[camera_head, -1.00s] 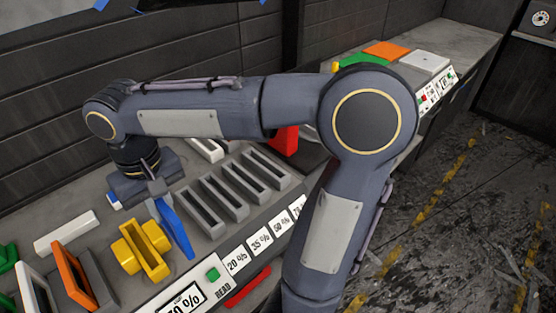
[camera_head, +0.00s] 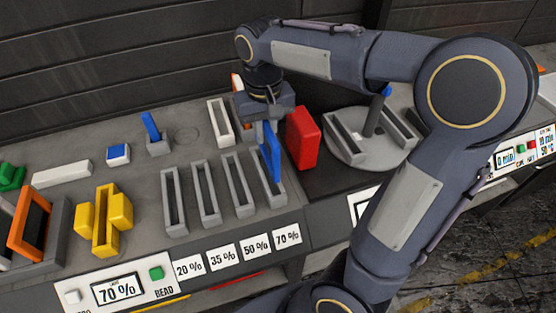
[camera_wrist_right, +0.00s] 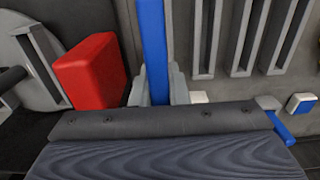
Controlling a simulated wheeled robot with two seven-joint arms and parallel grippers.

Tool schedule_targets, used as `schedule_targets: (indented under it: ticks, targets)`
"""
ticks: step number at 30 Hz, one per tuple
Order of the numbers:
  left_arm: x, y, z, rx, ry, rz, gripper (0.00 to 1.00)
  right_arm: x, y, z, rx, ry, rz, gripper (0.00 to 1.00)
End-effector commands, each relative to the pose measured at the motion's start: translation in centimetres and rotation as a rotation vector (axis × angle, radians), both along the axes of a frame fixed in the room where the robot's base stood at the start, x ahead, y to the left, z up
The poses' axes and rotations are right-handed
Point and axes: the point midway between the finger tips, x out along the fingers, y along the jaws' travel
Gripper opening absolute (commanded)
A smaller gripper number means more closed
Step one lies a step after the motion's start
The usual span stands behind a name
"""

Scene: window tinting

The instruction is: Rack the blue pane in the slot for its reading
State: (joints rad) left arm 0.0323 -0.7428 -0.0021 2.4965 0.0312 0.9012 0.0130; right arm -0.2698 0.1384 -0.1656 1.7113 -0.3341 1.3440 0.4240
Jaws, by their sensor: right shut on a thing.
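The blue pane (camera_head: 271,152) hangs upright in my right gripper (camera_head: 262,128), which is shut on its upper part. Its lower end is at the 70 % slot (camera_head: 284,197), the rightmost of the grey rack slots; I cannot tell how deep it sits. The reader display (camera_head: 117,290) shows 70 %. The slots labelled 20 % (camera_head: 168,204), 35 % (camera_head: 198,205) and 50 % (camera_head: 230,200) look empty. In the right wrist view the pane (camera_wrist_right: 152,45) stands between the fingers, and three empty slots lie to its right. My left gripper is not in view.
A red block (camera_head: 302,138) stands close right of the pane. A grey round turntable (camera_head: 345,157) with a post is beyond it. A white holder (camera_head: 220,122) stands behind the slots. The yellow holder (camera_head: 105,225) is empty, left of the rack.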

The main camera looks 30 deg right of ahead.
Motion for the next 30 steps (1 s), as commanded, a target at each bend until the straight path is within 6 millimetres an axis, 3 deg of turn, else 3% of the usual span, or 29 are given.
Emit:
schedule_targets:
  ticks: [3, 15, 28, 29, 30]
  targets:
    - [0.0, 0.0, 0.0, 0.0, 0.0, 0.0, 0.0, -0.1, 0.0, -2.3, -0.001, 0.004, 0.0, 0.0]
    - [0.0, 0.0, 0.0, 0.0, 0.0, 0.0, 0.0, 0.0, 0.0, -7.0, -0.001, 0.002, -0.001, 0.0]
    - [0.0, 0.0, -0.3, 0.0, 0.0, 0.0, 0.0, 0.0, 0.0, -7.9, 0.0, 0.0, -0.001, 0.0]
    - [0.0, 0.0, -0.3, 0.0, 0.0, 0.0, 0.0, 0.0, 0.0, -7.8, 0.0, 0.0, -0.001, 0.17]
    - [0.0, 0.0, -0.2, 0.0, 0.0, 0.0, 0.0, 0.0, 0.0, -7.8, 0.0, 0.0, -0.001, 0.22]
